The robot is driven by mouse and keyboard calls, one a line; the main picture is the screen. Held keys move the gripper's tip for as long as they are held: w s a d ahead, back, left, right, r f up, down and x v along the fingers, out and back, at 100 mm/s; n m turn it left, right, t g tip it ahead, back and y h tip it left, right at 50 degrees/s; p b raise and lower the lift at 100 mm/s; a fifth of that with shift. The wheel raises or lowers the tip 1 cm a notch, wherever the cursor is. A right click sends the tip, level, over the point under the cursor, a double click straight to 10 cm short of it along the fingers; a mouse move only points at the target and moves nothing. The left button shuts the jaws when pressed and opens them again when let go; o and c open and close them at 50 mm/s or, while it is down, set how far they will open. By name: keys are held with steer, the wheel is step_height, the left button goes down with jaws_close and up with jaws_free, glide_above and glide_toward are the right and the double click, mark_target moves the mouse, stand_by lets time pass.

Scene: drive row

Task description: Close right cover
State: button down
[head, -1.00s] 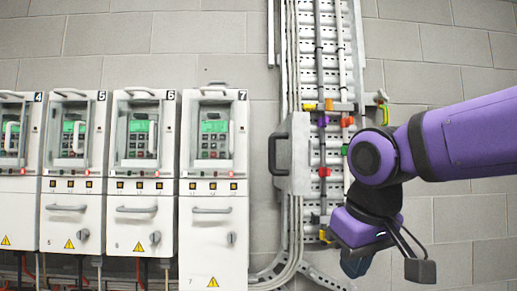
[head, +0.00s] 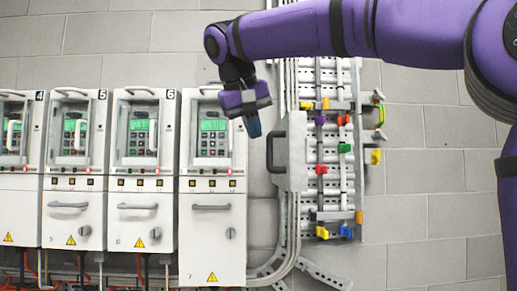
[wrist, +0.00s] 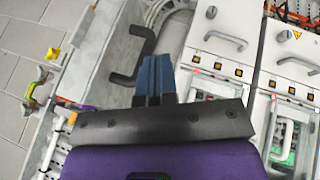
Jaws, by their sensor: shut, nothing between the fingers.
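The right cover (head: 296,150) is a narrow grey panel standing out edge-on at the left side of the rail panel, so it looks open. Its black handle (head: 273,152) sticks out to the left. The handle also shows in the wrist view (wrist: 135,60), left of my fingers. My gripper (head: 252,127) is shut and empty, with blue fingertips pointing down. In the head view it is just left of and above the handle, in front of drive 7's right edge.
Drive cabinets stand in a row on the left; drive 7 (head: 212,235) is nearest, with a projecting handle (head: 211,208). The rail panel (head: 330,190) carries several coloured clips. Cables run down beside the cover. The wall at the right is bare.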

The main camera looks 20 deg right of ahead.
steer(key=w+a+r+m+h, duration=0.1)
steer(key=w+a+r, duration=0.3)
steer(key=a, duration=0.1)
steer(key=w+d+f, duration=0.2)
steer(key=d+f, duration=0.5)
steer(key=d, duration=0.1)
steer(key=shift+w+d+f, duration=0.2)
steer(key=shift+d+f, duration=0.15)
steer(key=shift+s+d, duration=0.1)
